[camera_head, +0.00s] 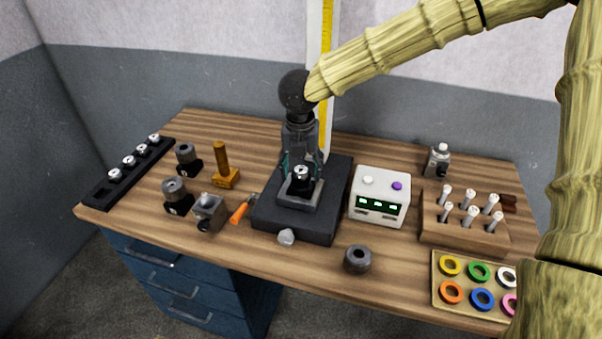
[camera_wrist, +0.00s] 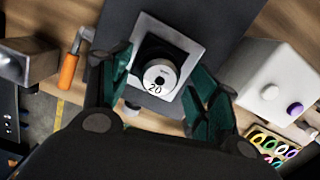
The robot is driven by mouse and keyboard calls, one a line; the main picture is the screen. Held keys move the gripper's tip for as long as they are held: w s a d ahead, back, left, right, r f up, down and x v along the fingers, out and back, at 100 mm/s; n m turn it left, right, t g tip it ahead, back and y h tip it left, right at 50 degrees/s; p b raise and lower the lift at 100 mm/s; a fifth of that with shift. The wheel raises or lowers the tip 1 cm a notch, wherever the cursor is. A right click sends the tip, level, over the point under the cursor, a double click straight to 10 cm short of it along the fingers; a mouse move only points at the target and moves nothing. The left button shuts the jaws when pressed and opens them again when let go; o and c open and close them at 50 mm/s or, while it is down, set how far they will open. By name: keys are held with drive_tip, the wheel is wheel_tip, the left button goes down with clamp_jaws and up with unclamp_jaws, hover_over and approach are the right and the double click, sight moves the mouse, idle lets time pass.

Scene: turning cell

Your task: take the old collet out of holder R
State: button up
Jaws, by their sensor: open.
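A silver collet (camera_head: 301,171) marked "20" on its face (camera_wrist: 160,76) sits in a dark round holder (camera_wrist: 151,52), which stands in a grey square seat (camera_head: 298,194) on a black base block (camera_head: 270,218). No letter R is readable on the holder. My gripper (camera_head: 301,166) is over the seat, pointing down. In the wrist view my gripper (camera_wrist: 164,72) is open, with one green finger on each side of the collet. Gaps show between the fingers and the collet's face. Touch lower down cannot be told.
A white box (camera_head: 379,196) with green displays stands right of the base. An orange-handled tool (camera_head: 242,210) lies left. A dark ring nut (camera_head: 357,260) is near the front edge. A wooden rack (camera_head: 465,234), ring tray (camera_head: 436,292) and black collet rail (camera_head: 128,175) stand farther out.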

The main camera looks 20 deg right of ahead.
drive_tip(key=shift+w+f, duration=0.15)
drive_tip(key=shift+w, duration=0.05)
drive_tip(key=shift+s+r, duration=0.2)
drive_tip(key=shift+s, duration=0.1)
drive_tip(key=shift+c, duration=1)
drive_tip(key=c, duration=0.3)
drive_tip(key=shift+w, duration=0.1)
drive_tip(key=c, duration=0.7)
